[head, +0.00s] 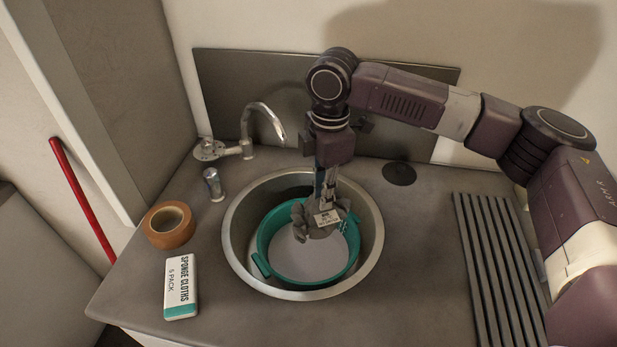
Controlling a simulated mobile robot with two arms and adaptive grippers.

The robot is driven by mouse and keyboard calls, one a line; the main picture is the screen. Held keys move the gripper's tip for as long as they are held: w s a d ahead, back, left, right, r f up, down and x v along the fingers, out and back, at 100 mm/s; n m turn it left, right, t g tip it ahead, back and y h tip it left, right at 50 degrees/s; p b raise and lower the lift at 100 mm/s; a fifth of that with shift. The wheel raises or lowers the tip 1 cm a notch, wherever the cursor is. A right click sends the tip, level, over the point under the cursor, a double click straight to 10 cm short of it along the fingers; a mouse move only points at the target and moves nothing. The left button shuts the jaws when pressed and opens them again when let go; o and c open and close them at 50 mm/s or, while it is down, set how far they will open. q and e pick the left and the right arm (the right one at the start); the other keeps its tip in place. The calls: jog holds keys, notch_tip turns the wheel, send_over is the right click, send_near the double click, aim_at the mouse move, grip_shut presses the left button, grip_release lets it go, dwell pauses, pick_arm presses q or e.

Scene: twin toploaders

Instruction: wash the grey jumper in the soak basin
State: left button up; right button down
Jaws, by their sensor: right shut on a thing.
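The soak basin is a teal green tub (284,277) standing inside the round steel sink (236,240). A pale grey surface shows inside the tub; I cannot tell whether it is water or the bare bottom. The grey jumper (305,220) is a small crumpled bundle at the back right part of the tub. My right gripper (323,215) reaches down from above and is shut on the jumper. A small pale label shows at its fingers. The gripper hides part of the jumper and of the tub's back rim. My left gripper is not in view.
A tap (262,112) stands behind the sink on the left. A ribbed drainer (490,250) lies on the right. A red pole (83,200) leans at far left.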

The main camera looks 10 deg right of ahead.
jog(key=w+n, duration=0.1)
jog(key=n, duration=0.1)
jog(key=w+a+n+p, duration=0.1)
jog(key=n, duration=0.1)
jog(key=w+n, duration=0.1)
jog(key=n, duration=0.2)
jog(key=shift+w+a+f, duration=0.15)
jog(key=shift+w+f, duration=0.1)
jog(key=shift+f, duration=0.15)
jog(key=n, duration=0.1)
jog(key=w+n, duration=0.1)
jog(key=n, duration=0.1)
jog(key=w+f+n+p, duration=0.1)
jog(key=shift+a+n, duration=0.3)
jog(key=shift+s+r, duration=0.1)
